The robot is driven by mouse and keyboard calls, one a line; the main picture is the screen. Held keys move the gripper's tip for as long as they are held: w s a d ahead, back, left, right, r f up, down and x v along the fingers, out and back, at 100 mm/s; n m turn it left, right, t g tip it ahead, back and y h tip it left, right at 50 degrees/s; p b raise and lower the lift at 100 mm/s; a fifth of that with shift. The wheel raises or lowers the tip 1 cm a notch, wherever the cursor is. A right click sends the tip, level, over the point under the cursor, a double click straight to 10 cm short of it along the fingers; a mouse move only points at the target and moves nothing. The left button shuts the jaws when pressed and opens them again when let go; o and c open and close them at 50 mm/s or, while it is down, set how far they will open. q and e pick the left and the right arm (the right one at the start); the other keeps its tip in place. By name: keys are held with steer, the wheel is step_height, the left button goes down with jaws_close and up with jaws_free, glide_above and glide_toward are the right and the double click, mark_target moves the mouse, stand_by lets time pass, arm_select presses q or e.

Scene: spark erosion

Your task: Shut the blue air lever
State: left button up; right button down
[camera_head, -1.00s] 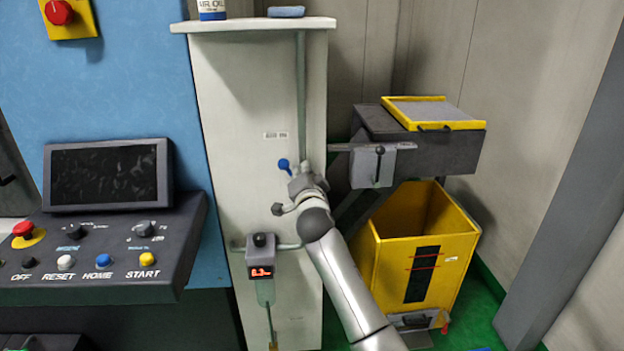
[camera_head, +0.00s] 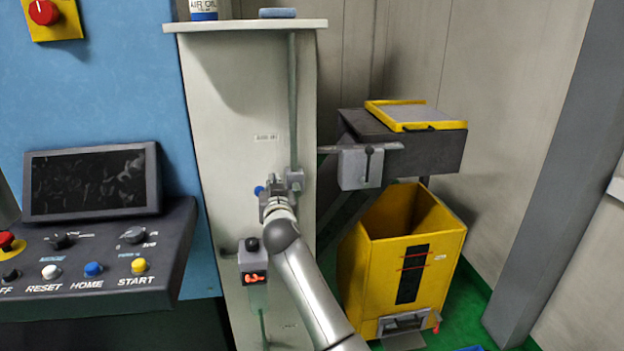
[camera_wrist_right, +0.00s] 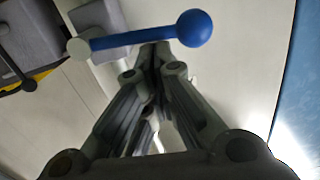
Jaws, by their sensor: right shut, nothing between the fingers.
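The blue air lever's round knob (camera_head: 259,190) shows just left of my right gripper in the head view. The grey valve block (camera_head: 295,178) sits on the vertical pipe to its right. In the right wrist view the lever (camera_wrist_right: 138,38) is a blue bar with a ball end, running sideways from a grey pivot. My right gripper (camera_head: 269,191) is shut and empty. In the wrist view its fingertips (camera_wrist_right: 154,50) lie close against the middle of the bar; whether they touch it I cannot tell. In the head view the gripper hides most of the bar.
A regulator with a red display (camera_head: 253,262) is below my right gripper. The control panel (camera_head: 100,255) stands at left. A yellow bin (camera_head: 430,262) and a dark box with a small lever (camera_head: 367,165) stand at right. An air oil can (camera_head: 203,10) is on the cabinet top.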

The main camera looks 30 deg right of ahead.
arm_select(q)
steer(key=shift+a+f, duration=0.2)
steer(key=shift+f, duration=0.05)
arm_select(e)
steer(key=shift+a+f+n, duration=0.15)
steer(key=shift+f+n, duration=0.15)
steer(key=shift+n, duration=0.2)
arm_select(q)
steer(key=shift+a, duration=0.15)
arm_select(e)
steer(key=shift+w, duration=0.1)
